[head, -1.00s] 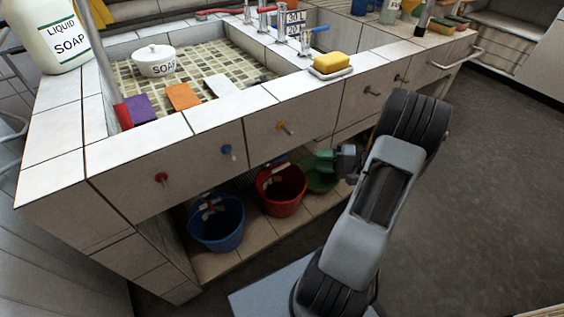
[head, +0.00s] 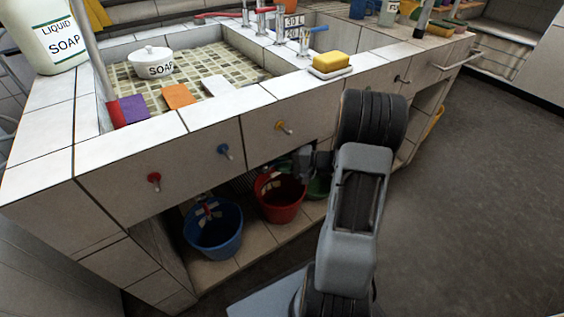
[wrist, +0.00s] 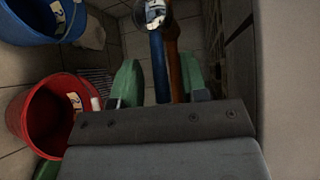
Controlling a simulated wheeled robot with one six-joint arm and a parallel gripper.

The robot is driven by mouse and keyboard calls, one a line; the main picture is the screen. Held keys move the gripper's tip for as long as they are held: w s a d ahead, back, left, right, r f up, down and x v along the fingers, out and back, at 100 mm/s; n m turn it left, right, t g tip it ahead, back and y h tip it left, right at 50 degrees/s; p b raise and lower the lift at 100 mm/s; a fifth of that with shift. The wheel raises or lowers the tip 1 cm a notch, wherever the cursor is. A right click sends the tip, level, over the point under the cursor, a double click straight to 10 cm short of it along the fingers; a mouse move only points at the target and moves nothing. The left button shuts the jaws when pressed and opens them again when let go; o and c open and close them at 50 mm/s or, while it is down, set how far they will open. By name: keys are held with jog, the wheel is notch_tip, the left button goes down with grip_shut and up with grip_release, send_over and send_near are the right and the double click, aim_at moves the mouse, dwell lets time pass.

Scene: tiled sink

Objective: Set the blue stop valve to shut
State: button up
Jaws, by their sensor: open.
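A round blue knob (head: 223,149) on a short stem sticks out of the tiled front panel in the head view. I cannot tell whether it is the stop valve or how it is set. My gripper (head: 300,163) is low by the under-sink opening, right of this knob and above the red bucket. In the wrist view my gripper (wrist: 160,75) has its two green fingers apart. A blue bar (wrist: 158,65), like a pipe, and a brown bar (wrist: 175,75) show beyond the gap. A round shiny metal part (wrist: 153,12) is at their upper end. Nothing appears gripped.
A blue bucket (head: 213,232) and a red bucket (head: 280,198) stand on the lower shelf. A red knob (head: 154,177) and a yellow knob (head: 283,127) flank the blue one. The floor (head: 480,200) at right is clear.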

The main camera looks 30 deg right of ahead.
jog(key=shift+c, duration=0.5)
grip_shut()
